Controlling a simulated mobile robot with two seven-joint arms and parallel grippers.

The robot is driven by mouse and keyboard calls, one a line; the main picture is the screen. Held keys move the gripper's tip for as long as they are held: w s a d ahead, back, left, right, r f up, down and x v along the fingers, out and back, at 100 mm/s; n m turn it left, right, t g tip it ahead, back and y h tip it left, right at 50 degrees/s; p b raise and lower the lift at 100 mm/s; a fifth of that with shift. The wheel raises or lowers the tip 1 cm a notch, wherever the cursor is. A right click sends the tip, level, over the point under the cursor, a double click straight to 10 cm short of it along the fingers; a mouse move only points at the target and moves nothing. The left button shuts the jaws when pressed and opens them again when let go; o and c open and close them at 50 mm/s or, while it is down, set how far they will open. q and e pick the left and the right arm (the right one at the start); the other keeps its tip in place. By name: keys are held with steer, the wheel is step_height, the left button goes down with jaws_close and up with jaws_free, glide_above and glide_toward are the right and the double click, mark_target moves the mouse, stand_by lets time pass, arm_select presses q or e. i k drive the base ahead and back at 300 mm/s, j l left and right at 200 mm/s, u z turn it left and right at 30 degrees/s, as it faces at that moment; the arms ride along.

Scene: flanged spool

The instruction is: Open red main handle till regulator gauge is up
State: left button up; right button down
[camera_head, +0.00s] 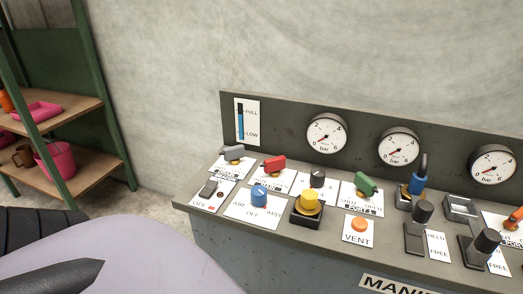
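A red handle (274,164) sits on a white label plate near the back left of the console top (290,232). It lies roughly level, and its label is too small to read. Three round white gauges marked in bar stand on the back panel: a left gauge (327,133), a middle gauge (398,147) and a right gauge (492,165). Their red needles appear to point to the lower left, near the low end. I cannot tell which one is the regulator gauge. Neither gripper can be made out.
Around the red handle are a grey handle (233,152), a blue knob (260,196), a yellow knob (308,202), a green handle (365,184) and an orange VENT button (359,224). Black levers (421,213) stand at right. A shelf (68,171) stands far left.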

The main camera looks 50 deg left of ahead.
mark_target(273, 165)
steer(key=u, duration=1.4)
steer(key=l+z, duration=0.15)
steer(key=l, duration=0.3)
